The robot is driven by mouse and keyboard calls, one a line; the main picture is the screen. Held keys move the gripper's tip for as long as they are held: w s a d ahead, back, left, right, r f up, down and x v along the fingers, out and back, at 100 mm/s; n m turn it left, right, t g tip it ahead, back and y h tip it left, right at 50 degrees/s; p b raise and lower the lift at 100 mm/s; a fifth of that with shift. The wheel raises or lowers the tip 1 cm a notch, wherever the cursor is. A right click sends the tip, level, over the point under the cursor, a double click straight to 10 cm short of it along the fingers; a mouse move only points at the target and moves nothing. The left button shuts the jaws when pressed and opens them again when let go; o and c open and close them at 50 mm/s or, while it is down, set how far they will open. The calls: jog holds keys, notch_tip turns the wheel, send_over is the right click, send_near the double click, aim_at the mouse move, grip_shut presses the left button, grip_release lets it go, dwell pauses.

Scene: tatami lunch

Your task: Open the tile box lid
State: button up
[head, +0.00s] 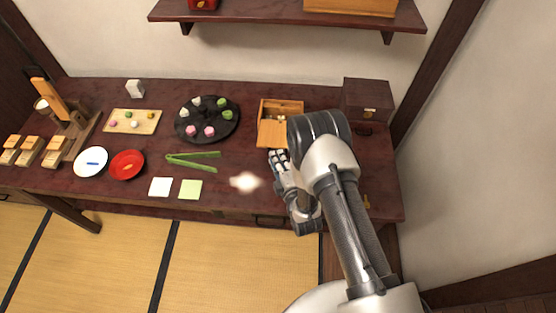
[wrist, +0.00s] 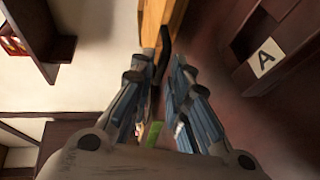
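The wooden tile box (head: 261,111) stands toward the back of the dark table, left of my arm. Its far part is uncovered, and small pale pieces show inside. A flat wooden panel, seemingly the lid (head: 269,134), covers the near part. My gripper (head: 278,157) is just in front of the box's near edge. In the wrist view my gripper (wrist: 163,62) has its two fingers apart, with a dark strip between the tips beside an orange wooden surface (wrist: 153,22). I cannot tell whether the fingers touch it. My arm hides the box's right side.
Green tongs (head: 195,160) and a black round plate (head: 190,128) with sweets lie to the left. A dark box (head: 367,98) stands at the back right. A label marked A (wrist: 265,58) shows on a dark front. A shelf (head: 290,17) hangs above.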

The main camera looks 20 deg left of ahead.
jog(key=shift+o, duration=0.8)
jog(key=shift+s+d, duration=0.2)
jog(key=shift+s, duration=0.05)
jog(key=v, duration=1.1)
jog(key=shift+s, duration=0.2)
jog(key=shift+w+r, duration=0.1)
